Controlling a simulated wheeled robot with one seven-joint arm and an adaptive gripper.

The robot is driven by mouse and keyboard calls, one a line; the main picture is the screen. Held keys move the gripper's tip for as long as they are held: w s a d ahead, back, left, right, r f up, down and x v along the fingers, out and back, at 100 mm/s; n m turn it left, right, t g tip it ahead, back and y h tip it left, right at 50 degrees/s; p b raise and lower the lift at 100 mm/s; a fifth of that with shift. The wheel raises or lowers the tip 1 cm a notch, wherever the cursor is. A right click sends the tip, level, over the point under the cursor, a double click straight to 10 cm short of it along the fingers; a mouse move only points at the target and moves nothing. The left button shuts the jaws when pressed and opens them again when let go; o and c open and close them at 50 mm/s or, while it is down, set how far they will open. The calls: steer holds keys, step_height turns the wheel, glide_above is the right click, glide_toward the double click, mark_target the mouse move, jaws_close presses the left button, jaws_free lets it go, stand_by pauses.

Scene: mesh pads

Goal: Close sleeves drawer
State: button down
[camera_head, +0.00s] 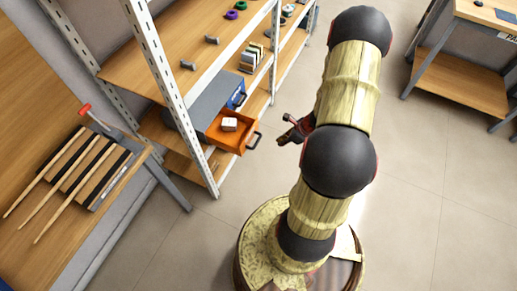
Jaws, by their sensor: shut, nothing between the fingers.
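An orange drawer (226,134) is pulled out of a grey cabinet (200,104) on the metal shelf unit. A small white box (229,124) sits in the drawer. The drawer has a dark handle (254,141) on its front. A blue drawer front (237,97) shows above and behind it, set against the cabinet. No label naming the sleeves drawer can be read. My gripper (288,130) is shut and empty, to the right of the orange drawer's handle, with a gap seen between them. Part of my gripper is hidden behind my arm.
A shelf upright (165,75) stands left of the cabinet. Small parts, including a purple ring (231,15), lie on the upper shelf (165,55). A bench (40,110) with wooden sticks is at left, another table (465,75) at upper right. Floor around my base is clear.

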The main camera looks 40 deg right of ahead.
steer(key=w+a+f+b, duration=0.2)
steer(key=w+f+b, duration=0.3)
steer(key=w+f, duration=0.2)
steer(key=shift+w+a+f, duration=0.25)
steer(key=shift+a+f, duration=0.1)
steer(key=shift+f, duration=0.35)
steer(key=p, duration=0.2)
glide_toward(227, 133)
steer(key=shift+m, duration=0.3)
steer(key=x, duration=0.5)
steer(key=shift+d, duration=0.1)
steer(key=shift+w, duration=0.1)
